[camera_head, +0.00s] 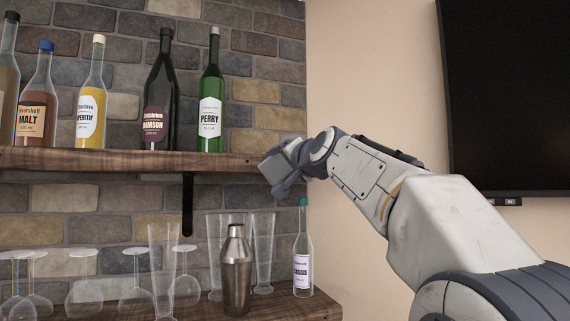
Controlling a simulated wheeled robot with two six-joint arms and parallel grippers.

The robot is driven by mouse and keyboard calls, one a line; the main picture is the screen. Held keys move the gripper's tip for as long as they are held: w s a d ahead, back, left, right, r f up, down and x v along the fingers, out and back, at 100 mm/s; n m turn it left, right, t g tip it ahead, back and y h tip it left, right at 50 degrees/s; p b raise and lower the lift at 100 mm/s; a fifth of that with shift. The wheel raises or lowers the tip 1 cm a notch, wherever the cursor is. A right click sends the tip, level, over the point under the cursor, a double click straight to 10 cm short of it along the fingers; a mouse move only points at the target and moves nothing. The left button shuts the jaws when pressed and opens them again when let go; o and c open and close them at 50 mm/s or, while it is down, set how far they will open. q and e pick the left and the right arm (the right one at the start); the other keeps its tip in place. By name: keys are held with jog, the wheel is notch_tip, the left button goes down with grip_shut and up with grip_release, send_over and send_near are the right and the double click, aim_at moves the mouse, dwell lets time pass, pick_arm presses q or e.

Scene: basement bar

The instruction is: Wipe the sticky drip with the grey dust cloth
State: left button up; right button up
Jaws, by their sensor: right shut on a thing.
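My right gripper (281,181) is at the right end of the upper wooden shelf, close to its front edge. It is shut on the grey dust cloth (273,167), which shows as a small light grey patch at the jaws against the shelf end. The cloth's outline is hard to tell from the grey gripper parts, and I cannot tell whether it touches the wood. I cannot make out the sticky drip in this view. My left gripper is not in view.
The upper shelf (115,160) holds several bottles, with the green PERRY bottle (211,100) nearest my gripper. Below stand a metal shaker (237,270), a CASSIS bottle (303,265) and several glasses. A dark screen (515,90) hangs at right.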

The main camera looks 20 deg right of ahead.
jog(key=shift+s+f, duration=0.1)
jog(key=shift+s, duration=0.3)
jog(key=s+b, duration=0.2)
jog(key=s, duration=0.1)
jog(key=shift+s+d, duration=0.15)
jog(key=shift+s, duration=0.1)
jog(key=shift+s+r, duration=0.2)
jog(key=shift+s, duration=0.55)
jog(key=shift+s+b, duration=0.1)
jog(key=shift+b, duration=0.2)
jog(key=s+b, duration=0.1)
jog(key=s, duration=0.1)
jog(key=shift+s, duration=0.4)
